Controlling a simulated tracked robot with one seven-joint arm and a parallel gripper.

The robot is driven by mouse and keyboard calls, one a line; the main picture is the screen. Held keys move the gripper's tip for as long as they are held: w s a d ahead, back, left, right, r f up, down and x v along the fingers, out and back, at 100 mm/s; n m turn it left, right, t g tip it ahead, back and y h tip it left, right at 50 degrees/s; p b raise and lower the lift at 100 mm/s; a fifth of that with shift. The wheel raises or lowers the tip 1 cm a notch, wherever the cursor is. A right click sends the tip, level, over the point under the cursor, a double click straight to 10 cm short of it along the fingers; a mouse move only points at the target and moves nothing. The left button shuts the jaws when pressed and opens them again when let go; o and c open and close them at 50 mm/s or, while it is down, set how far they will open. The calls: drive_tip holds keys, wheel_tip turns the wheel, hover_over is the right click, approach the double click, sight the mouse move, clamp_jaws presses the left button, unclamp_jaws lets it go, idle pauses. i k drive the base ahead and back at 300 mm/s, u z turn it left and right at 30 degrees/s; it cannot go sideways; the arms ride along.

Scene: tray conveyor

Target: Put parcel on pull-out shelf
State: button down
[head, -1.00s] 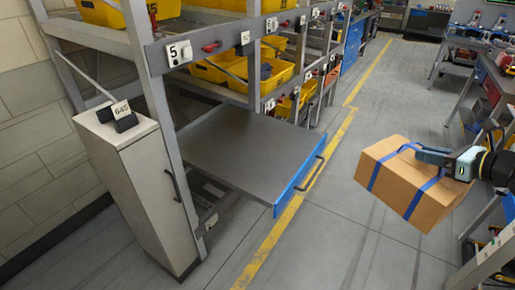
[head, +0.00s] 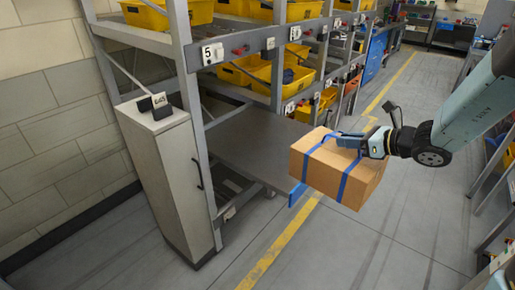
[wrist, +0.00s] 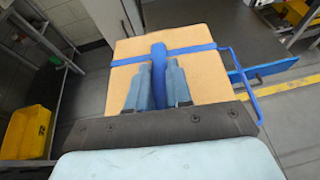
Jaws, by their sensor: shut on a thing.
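The parcel (head: 332,172) is a brown cardboard box with blue straps. It hangs in the air in the head view, held by my gripper (head: 365,143), which is shut on it at the top strap. In the wrist view the parcel (wrist: 200,67) fills the middle, with the fingers of my gripper (wrist: 159,85) closed around the blue strap. The pull-out shelf (head: 245,143) is a dark flat board with a blue front edge, drawn out of the rack. The parcel overlaps its front right corner in the head view and hides part of it. The visible shelf top is empty.
A tall grey cabinet (head: 165,180) stands left of the shelf. Rack uprights (head: 190,110) and yellow bins (head: 240,72) are beside and above the shelf. The aisle floor (head: 370,245) is clear, with a yellow line.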

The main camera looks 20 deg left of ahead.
sight(293, 141)
drive_tip(key=u, duration=0.2)
drive_tip(key=i, duration=1)
